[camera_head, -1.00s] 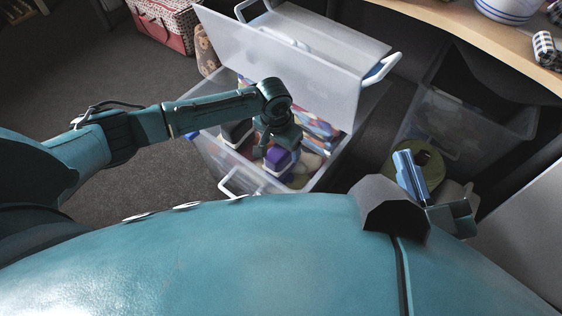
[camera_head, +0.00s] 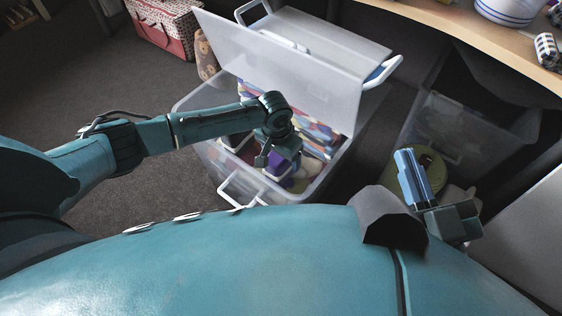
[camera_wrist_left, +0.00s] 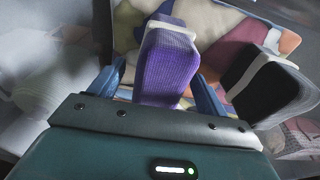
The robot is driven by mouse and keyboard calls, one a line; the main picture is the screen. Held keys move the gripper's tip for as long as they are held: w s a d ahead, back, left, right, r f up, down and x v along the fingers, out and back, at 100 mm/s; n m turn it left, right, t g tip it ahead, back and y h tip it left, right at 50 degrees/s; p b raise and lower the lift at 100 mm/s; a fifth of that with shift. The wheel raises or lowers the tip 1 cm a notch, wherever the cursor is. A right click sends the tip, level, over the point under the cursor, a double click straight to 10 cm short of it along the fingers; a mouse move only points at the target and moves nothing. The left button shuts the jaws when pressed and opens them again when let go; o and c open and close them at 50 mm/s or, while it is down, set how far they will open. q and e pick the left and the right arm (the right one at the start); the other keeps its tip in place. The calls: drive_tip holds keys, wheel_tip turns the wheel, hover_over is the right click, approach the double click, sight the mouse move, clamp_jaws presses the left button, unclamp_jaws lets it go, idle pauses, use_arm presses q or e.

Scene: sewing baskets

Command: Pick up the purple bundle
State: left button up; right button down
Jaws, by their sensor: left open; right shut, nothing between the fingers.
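The purple bundle (camera_head: 277,163) lies in the clear plastic bin (camera_head: 327,181), with a pale band around it. In the left wrist view the purple bundle (camera_wrist_left: 165,66) stands between the two blue fingers of my left gripper (camera_wrist_left: 160,92). The fingers are open, one on each side of it, with a visible gap at least on the right. In the head view my left gripper (camera_head: 275,158) reaches down into the bin and partly hides the bundle.
A dark bundle (camera_wrist_left: 272,90) with a pale band lies right of the purple one, over patterned fabric (camera_wrist_left: 215,20). The bin's translucent lid (camera_head: 290,70) stands raised behind my left arm. Another clear bin (camera_head: 470,130) stands at right, below a wooden tabletop (camera_head: 480,45).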

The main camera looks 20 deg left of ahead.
use_arm(q)
drive_tip(key=shift+c, duration=0.6)
drive_tip(key=c, duration=1)
